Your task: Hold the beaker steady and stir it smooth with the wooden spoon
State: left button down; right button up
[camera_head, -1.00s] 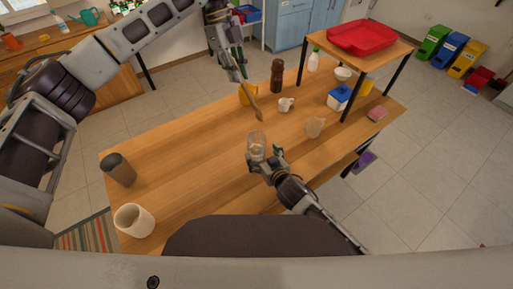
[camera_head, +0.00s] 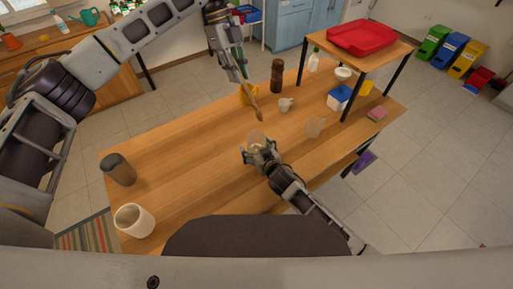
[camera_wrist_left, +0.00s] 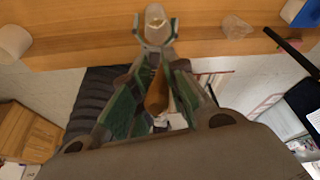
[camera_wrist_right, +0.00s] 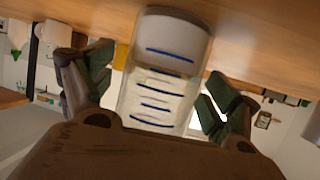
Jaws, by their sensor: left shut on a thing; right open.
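The clear beaker (camera_head: 257,136) stands on the wooden table near its middle. It has blue marks in the right wrist view (camera_wrist_right: 165,75). My right gripper (camera_head: 256,152) is open, with a finger on each side of the beaker; gaps show between fingers and glass in the right wrist view. My left gripper (camera_head: 239,72) is shut on the wooden spoon (camera_head: 250,100) and holds it, bowl end down, above the table beyond the beaker. The spoon also shows between the left fingers in the left wrist view (camera_wrist_left: 156,95).
A clear container (camera_head: 315,127) and a small white cup (camera_head: 285,104) stand right of the beaker. A dark cup (camera_head: 118,169) and a white mug (camera_head: 134,220) stand far left.

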aim_at(243, 84)
jog(key=c, duration=1.2)
jog(key=shift+c, duration=0.3)
pick_arm(q)
jog(key=shift+s+f, duration=0.15)
jog(key=shift+f, duration=0.4)
jog(key=shift+s+f+t+y, duration=0.25)
jog(key=shift+f+t+y, duration=0.05)
jog(key=shift+t, duration=0.1)
jog(key=s+d, duration=0.1)
jog(key=s+d+m+t, duration=0.1)
jog(key=s, duration=0.1)
jog(key=shift+f+y, duration=0.2)
jog(key=shift+y, duration=0.2)
jog(key=shift+w+a+n+t+y, duration=0.15)
jog(key=shift+w+n+t+y, duration=0.25)
jog(key=shift+n, duration=0.3)
